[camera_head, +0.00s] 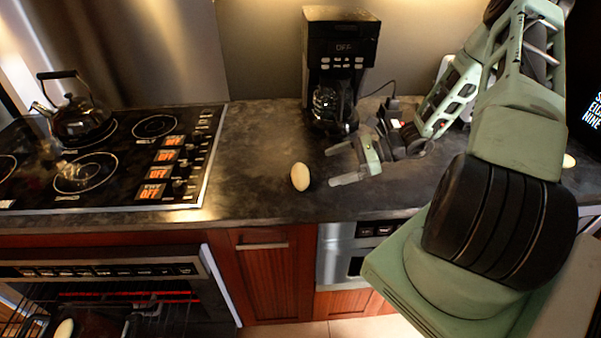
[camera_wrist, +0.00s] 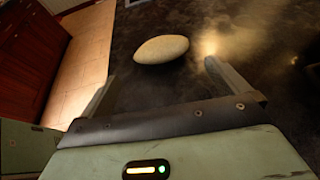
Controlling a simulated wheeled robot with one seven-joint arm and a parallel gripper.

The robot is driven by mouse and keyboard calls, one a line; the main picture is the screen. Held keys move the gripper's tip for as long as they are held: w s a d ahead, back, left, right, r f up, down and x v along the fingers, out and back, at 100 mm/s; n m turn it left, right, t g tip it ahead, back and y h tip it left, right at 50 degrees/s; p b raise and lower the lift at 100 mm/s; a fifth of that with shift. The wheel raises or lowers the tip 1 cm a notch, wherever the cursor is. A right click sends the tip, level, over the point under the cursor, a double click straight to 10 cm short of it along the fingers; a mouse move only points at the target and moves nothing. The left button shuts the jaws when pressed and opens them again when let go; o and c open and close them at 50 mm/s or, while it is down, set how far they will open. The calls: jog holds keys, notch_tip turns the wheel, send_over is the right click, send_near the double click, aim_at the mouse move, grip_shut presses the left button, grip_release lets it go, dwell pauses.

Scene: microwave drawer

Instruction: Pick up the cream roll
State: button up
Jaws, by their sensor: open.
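The cream roll (camera_head: 300,177) is a pale, smooth oval lying on the dark countertop, between the stove and my arm. In the wrist view the roll (camera_wrist: 161,49) lies ahead of my fingertips, between their lines and a little beyond them. My gripper (camera_head: 336,164) is open and empty, just to the right of the roll in the head view, low over the counter and apart from the roll. Both fingers of my gripper (camera_wrist: 158,72) show in the wrist view with a clear gap between them.
A black coffee maker (camera_head: 340,60) stands behind the roll against the wall. A black stove (camera_head: 110,160) with a kettle (camera_head: 80,118) is at the left. An open oven (camera_head: 110,300) is below it. The dark countertop (camera_head: 250,150) around the roll is mostly clear; its front edge is near.

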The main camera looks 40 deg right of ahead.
aim_at(300, 176)
jog(key=p+x, duration=0.1)
jog(key=x, duration=0.4)
jog(key=shift+w+a+f, duration=0.1)
jog(key=shift+a, duration=0.1)
jog(key=p+x, duration=0.3)
jog(key=x, duration=0.1)
jog(key=shift+w+a, duration=0.1)
jog(key=shift+w+a+f, duration=0.25)
jog(key=shift+w+a, duration=0.05)
jog(key=shift+a, duration=0.05)
jog(key=c, duration=0.7)
